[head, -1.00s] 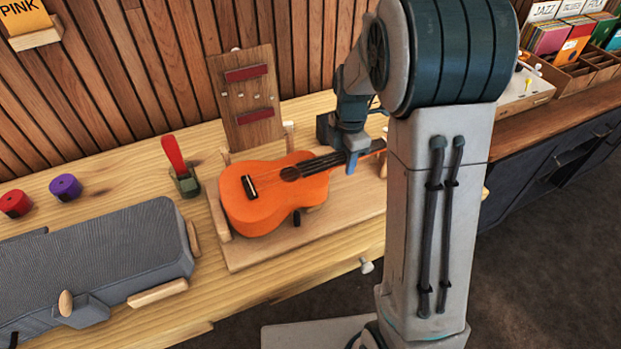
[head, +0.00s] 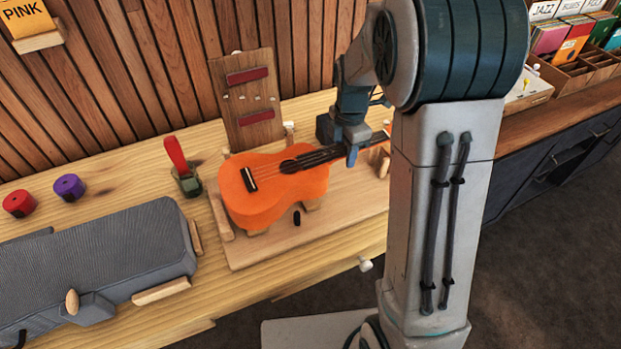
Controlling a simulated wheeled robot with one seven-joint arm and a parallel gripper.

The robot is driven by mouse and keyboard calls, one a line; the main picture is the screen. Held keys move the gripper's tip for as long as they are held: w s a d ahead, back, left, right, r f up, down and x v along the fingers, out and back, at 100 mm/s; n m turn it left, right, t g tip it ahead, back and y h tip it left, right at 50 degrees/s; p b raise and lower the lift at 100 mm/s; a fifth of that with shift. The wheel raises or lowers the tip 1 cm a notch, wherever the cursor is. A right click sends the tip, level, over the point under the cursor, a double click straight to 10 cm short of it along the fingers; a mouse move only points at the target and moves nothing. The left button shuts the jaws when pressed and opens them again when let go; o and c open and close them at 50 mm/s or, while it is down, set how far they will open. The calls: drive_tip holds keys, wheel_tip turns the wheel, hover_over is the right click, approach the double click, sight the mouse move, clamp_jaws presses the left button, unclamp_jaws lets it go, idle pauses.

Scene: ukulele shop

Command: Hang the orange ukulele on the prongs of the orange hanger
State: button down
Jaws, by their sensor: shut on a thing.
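The orange ukulele (head: 262,205) is over a wooden stand on the workbench, face up, its body to the left and its dark neck pointing right. My gripper (head: 353,152) is shut on the ukulele's neck near the head end. Part of the neck and head is hidden behind the gripper and my arm. Wooden supports show under the body; I cannot tell whether it still touches them.
The wooden stand base (head: 250,254) lies on the workbench (head: 110,167). A grey case (head: 110,250) is at the left, with red (head: 19,204) and purple (head: 68,187) rolls behind it. A red-handled tool (head: 177,158) and an upright board (head: 247,100) stand near the ukulele.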

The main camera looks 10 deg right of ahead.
drive_tip(key=shift+r+p, duration=0.8)
drive_tip(key=shift+r, duration=0.8)
drive_tip(key=shift+r+p, duration=1.7)
drive_tip(key=shift+r, duration=0.7)
